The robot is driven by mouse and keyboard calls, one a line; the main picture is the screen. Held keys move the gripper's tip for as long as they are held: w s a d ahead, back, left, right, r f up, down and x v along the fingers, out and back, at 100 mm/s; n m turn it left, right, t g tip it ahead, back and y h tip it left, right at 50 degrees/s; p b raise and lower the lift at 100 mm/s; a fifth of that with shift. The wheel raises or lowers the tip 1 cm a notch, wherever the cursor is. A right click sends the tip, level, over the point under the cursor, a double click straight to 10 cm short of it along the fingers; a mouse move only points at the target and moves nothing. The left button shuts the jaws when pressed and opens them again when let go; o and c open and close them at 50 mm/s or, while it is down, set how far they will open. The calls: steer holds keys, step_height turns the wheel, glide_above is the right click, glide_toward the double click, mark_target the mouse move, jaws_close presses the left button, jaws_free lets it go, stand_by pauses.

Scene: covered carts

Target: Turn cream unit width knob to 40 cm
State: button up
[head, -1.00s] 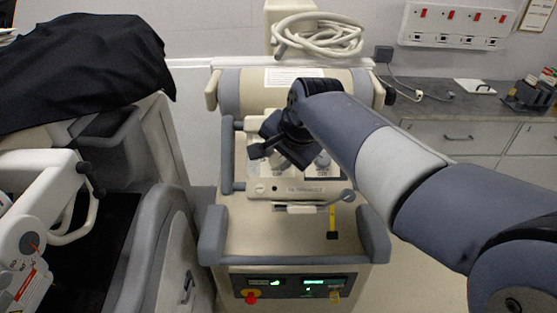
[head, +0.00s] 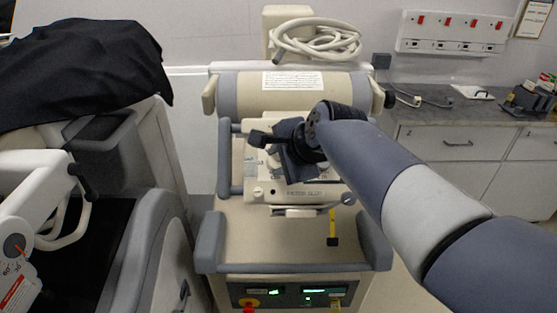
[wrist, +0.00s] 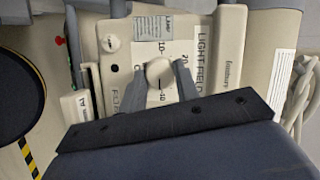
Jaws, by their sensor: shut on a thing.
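The cream unit (head: 235,240) stands in the middle of the head view, with a control panel (head: 262,192) on its top. In the wrist view a round cream knob (wrist: 159,72) sits on a white dial plate with printed numbers, including 10 and 20. My gripper (wrist: 160,82) has one dark finger on each side of this knob and is shut on it. In the head view my gripper (head: 290,150) covers the knob and much of the panel. The knob's pointer and exact setting cannot be read.
A coiled cable (head: 315,40) hangs behind the unit. A black-draped cart (head: 80,70) stands at left, a grey counter (head: 440,110) at right.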

stand_by(0.4)
steer(key=o, duration=1)
steer(key=v, duration=1.1)
steer(key=shift+f, duration=0.1)
